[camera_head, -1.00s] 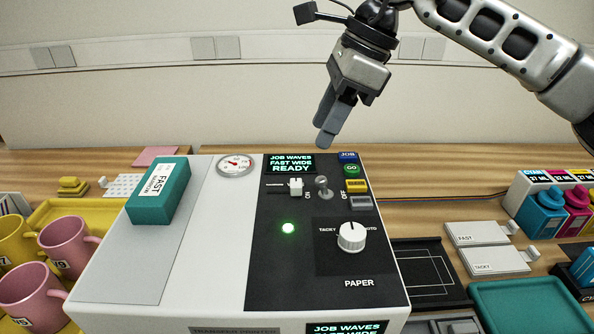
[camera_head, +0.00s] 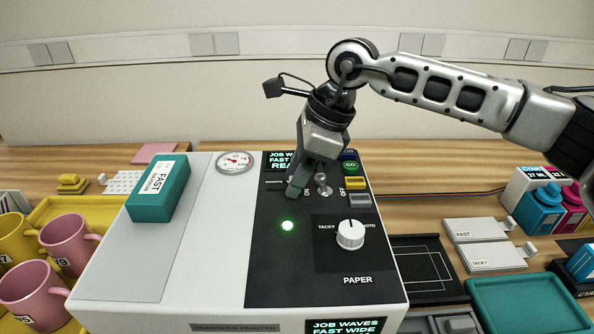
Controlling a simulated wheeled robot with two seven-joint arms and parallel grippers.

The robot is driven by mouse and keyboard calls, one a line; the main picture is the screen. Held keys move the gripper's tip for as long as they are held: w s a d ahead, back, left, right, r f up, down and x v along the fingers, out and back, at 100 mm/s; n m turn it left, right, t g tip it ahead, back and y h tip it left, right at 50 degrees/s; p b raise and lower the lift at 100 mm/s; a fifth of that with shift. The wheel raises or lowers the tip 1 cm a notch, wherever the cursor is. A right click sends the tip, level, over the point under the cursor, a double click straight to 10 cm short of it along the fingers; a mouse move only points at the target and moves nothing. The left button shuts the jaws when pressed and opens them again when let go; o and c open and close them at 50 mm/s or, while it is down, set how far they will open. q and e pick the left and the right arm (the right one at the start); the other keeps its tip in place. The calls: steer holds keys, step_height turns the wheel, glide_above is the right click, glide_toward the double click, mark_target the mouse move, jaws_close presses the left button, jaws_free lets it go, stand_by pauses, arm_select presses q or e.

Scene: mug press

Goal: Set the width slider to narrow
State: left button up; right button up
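The printer (camera_head: 165,290) has a black control panel with the width slider's slot (camera_head: 275,183) near its top left. The slider's white knob is hidden behind the fingers of my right gripper (camera_head: 296,190), which point down over the slot's right part. I cannot tell whether the fingers touch the knob or have a gap between them. The lower display (camera_head: 345,327) reads JOB WAVES, FAST WIDE. The upper display (camera_head: 277,161) is partly covered by my gripper. My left gripper is not in view.
A metal toggle switch (camera_head: 322,184) stands close to the right of my fingers. Nearby are the GO button (camera_head: 350,167), a yellow button (camera_head: 355,183) and the paper dial (camera_head: 350,235). A teal box (camera_head: 158,190) lies on the printer's left; pink and yellow mugs stand farther left.

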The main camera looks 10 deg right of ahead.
mark_target(264, 190)
jaws_close()
steer(key=a, duration=0.2)
steer(key=a+b, duration=0.1)
steer(key=a, duration=0.1)
steer(key=shift+w, duration=0.35)
steer(key=shift+r, duration=0.1)
steer(key=shift+o, duration=1.8)
jaws_free()
steer(key=shift+a, duration=0.1)
steer(key=shift+d+r, duration=0.3)
steer(key=shift+r, duration=0.15)
steer(key=v, duration=1.4)
steer(key=shift+r, duration=0.4)
